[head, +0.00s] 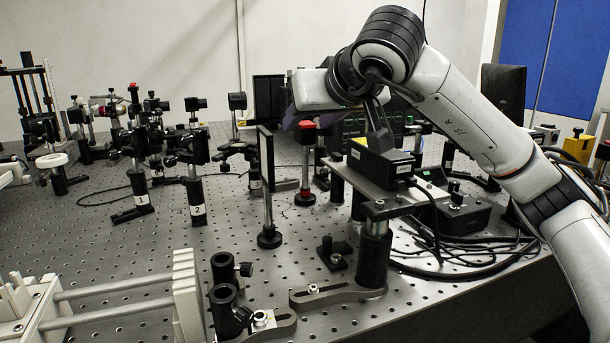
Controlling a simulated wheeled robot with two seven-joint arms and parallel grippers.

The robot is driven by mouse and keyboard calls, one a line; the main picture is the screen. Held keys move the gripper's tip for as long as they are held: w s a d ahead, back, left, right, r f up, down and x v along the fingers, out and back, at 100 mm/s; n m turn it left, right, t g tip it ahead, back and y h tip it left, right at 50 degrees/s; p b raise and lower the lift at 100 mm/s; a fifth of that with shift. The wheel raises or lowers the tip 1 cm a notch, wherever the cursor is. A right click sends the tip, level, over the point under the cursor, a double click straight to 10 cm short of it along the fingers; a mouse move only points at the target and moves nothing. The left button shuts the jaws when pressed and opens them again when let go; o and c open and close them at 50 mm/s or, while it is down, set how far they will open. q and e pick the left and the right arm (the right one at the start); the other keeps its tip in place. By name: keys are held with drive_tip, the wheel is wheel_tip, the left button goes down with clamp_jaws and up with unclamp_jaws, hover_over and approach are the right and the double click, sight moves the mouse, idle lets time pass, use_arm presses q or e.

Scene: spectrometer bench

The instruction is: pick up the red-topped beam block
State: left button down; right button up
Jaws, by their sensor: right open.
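My right gripper (376,126) comes in from the upper right. Its dark fingers point down to the right of the beam block and overlap the black box in the picture. It is open, and I see nothing held in it. It looks apart from the beam block, though the depth between them is hard to judge. My left gripper does not show.
A black box (383,158) sits on a raised metal plate (412,203) right of the beam block. A thin dark upright panel (266,165) stands close on its left. Numbered posts (196,200) stand farther left. Cables (470,262) lie at the right. Bare bench (120,240) shows at left centre.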

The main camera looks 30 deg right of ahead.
sight(307, 123)
drive_tip(key=x, duration=0.3)
drive_tip(key=shift+w+d+f, duration=0.25)
drive_tip(key=shift+w, duration=0.05)
clamp_jaws()
idle(1.1)
drive_tip(key=shift+r, duration=0.2)
